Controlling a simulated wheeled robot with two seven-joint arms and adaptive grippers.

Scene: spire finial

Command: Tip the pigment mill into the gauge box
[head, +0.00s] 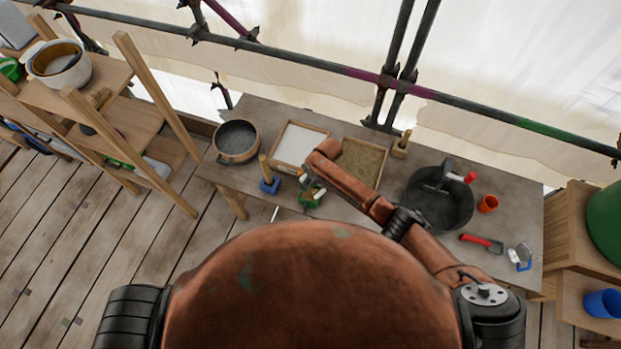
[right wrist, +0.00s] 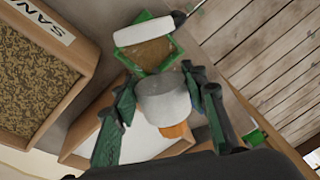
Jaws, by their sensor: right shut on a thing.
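My right gripper (head: 307,184) is over the front edge of the table, in front of the white-filled wooden box. In the right wrist view its fingers (right wrist: 161,82) are shut on a grey cylinder (right wrist: 166,103), which I take as the body of the pigment mill. A green square part (right wrist: 147,58) with brown inside and a white bar across it shows beyond the cylinder; green also shows in the head view (head: 312,199). I cannot tell whether it joins the cylinder. No box is clearly marked as the gauge box. My left gripper is out of view.
Shelves stand at left.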

